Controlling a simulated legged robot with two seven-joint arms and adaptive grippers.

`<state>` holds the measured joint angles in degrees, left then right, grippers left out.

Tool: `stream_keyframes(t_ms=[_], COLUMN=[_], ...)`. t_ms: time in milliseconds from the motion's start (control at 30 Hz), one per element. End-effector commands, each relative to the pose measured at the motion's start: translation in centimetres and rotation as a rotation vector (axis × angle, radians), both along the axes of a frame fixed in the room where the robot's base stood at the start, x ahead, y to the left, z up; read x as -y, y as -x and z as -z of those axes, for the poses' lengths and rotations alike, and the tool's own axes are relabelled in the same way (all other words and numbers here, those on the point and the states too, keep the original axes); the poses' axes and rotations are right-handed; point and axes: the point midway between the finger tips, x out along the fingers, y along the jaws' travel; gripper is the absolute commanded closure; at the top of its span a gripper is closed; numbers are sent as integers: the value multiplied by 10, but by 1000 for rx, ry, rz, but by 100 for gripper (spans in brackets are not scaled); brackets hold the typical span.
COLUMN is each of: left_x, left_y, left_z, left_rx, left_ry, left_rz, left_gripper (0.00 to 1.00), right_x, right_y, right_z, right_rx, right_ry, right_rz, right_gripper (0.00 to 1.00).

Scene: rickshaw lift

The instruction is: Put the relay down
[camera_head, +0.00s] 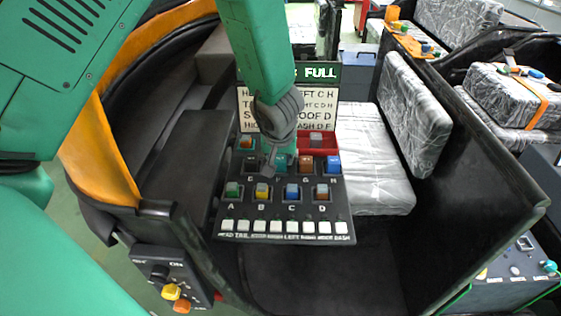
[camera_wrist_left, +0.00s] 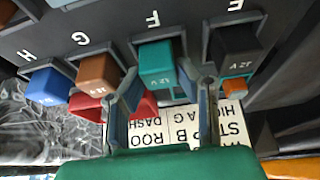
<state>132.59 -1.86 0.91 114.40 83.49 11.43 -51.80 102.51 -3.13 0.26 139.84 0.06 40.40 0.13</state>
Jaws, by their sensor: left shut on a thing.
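My left gripper (camera_head: 280,158) comes down from above over the slot marked F in the back row of the black relay panel (camera_head: 245,209). It is shut on a teal relay (camera_wrist_left: 160,65), which stands at slot F between the fingers in the left wrist view. Whether the relay is fully seated cannot be told. A black relay (camera_wrist_left: 235,50) at E is close beside one finger. A brown relay (camera_head: 306,163) is at G and a blue relay (camera_head: 333,163) at H. The front row A to D also holds coloured relays. My right gripper is not in view.
A red tray (camera_head: 331,150) is behind the panel, with a white lettered board (camera_head: 320,97) and a green sign (camera_head: 320,73) beyond. White switches (camera_head: 288,226) line the panel's front edge. A grey wrapped seat (camera_head: 372,165) is to the right. A control box (camera_head: 168,272) hangs lower left.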

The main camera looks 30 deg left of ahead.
Motion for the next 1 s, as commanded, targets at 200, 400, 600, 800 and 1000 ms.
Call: stream_keyframes(t_ms=[200, 400, 600, 800, 1000], left_x=[-1, 0, 0, 4, 12], left_y=[0, 0, 0, 5, 20], left_z=[4, 3, 2, -21, -64], left_rx=[-1, 0, 0, 2, 2], left_ry=[1, 0, 0, 1, 0], left_rz=[0, 0, 0, -1, 2], left_gripper=[99, 52, 52, 52, 52], right_x=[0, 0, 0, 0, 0], right_y=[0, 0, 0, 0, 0], right_z=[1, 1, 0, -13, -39], right_rx=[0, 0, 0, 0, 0], right_ry=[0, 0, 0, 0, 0], right_rz=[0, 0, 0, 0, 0], right_gripper=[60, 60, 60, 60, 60])
